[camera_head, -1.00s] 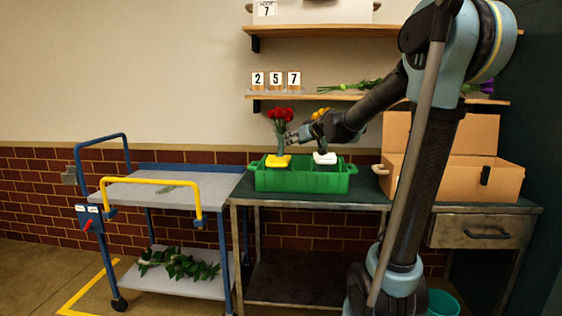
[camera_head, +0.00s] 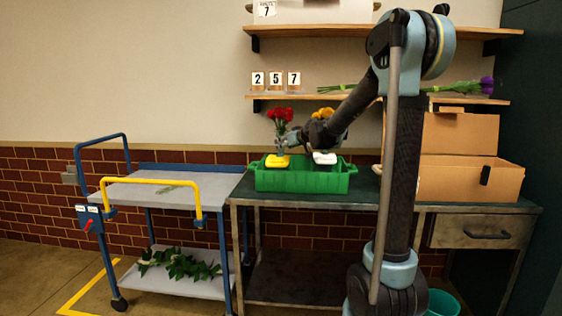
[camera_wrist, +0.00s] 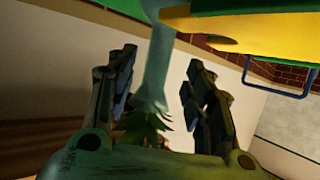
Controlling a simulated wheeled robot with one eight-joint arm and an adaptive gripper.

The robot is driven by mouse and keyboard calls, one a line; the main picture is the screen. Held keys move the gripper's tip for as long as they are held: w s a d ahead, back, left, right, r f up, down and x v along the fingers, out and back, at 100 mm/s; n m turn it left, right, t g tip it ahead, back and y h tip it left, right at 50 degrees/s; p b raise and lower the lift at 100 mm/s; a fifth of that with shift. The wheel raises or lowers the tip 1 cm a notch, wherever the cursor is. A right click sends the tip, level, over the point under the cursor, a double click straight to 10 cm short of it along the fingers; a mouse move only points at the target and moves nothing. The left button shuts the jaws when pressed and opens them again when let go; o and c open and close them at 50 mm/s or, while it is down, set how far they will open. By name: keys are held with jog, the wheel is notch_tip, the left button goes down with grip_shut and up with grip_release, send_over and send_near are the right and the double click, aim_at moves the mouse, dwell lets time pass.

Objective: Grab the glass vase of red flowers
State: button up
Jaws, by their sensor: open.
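The glass vase (camera_head: 279,146) of red flowers (camera_head: 280,115) stands upright at the left end of the green crate (camera_head: 300,181), by a yellow block (camera_head: 277,161). In the wrist view the vase (camera_wrist: 155,70) runs down between my two fingers, with green leaves near the palm. My gripper (camera_head: 293,139) is beside the vase's upper part, and its open fingers (camera_wrist: 160,90) lie on both sides of the glass with gaps showing. The red blooms are out of the wrist view.
Yellow flowers (camera_head: 322,113) and a white block (camera_head: 325,157) are at the crate's right, close behind my wrist. A cardboard box (camera_head: 470,180) stands on the right of the workbench. A blue cart (camera_head: 160,192) stands left. A shelf (camera_head: 350,97) hangs above.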

jog(key=shift+x, duration=2.35)
jog(key=shift+d, duration=0.15)
jog(key=shift+w, duration=0.1)
grip_shut()
